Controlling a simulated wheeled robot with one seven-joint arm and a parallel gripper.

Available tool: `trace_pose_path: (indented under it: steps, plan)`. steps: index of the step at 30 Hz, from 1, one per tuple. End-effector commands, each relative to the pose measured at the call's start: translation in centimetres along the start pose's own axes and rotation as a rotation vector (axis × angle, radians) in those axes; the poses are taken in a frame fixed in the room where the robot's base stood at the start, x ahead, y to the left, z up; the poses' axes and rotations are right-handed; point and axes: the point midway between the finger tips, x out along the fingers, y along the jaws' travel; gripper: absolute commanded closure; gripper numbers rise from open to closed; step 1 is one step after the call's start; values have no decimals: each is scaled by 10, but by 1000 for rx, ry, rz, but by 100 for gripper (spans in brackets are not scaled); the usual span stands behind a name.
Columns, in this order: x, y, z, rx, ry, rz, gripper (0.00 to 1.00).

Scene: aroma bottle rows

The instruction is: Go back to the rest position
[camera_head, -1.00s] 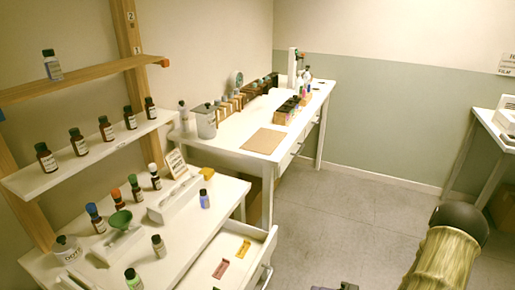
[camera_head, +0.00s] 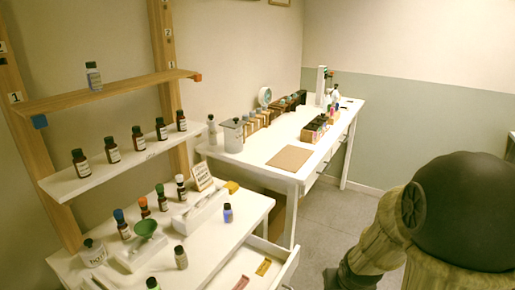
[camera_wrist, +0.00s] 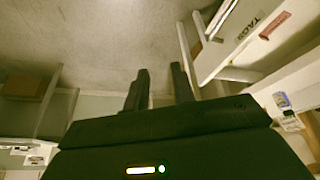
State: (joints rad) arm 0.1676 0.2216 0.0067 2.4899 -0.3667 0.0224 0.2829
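My gripper (camera_wrist: 160,88) shows in the wrist view as two dark fingers set apart, with only grey floor between them, so it is open and empty. In the head view the gripper itself cannot be made out clearly; my arm fills the lower right. The gripper is clear of the bottles and the shelf. A blue bottle (camera_head: 228,213) stands upright on the white desk (camera_head: 225,245) at left; it also shows at the right of the wrist view (camera_wrist: 282,101).
A wooden shelf (camera_head: 110,88) holds one clear bottle (camera_head: 93,76); a white shelf (camera_head: 90,182) below holds several brown bottles. The desk drawer (camera_head: 284,268) stands open. A second white table (camera_head: 255,150) bears a brown board (camera_head: 290,158) and boxes. Open floor (camera_head: 312,232) lies right of the tables.

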Motion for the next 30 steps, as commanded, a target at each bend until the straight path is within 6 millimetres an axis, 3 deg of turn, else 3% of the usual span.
trace_pose_path:
  steps: [3,12,23,30]
  plan:
    - [-24,-18,18,-26,-53,-1,75]
    - [-72,-55,60,-76,-178,-71,75]
    - [-126,-50,34,-71,-175,-65,75]
    - [-177,-48,11,-71,-174,-65,75]
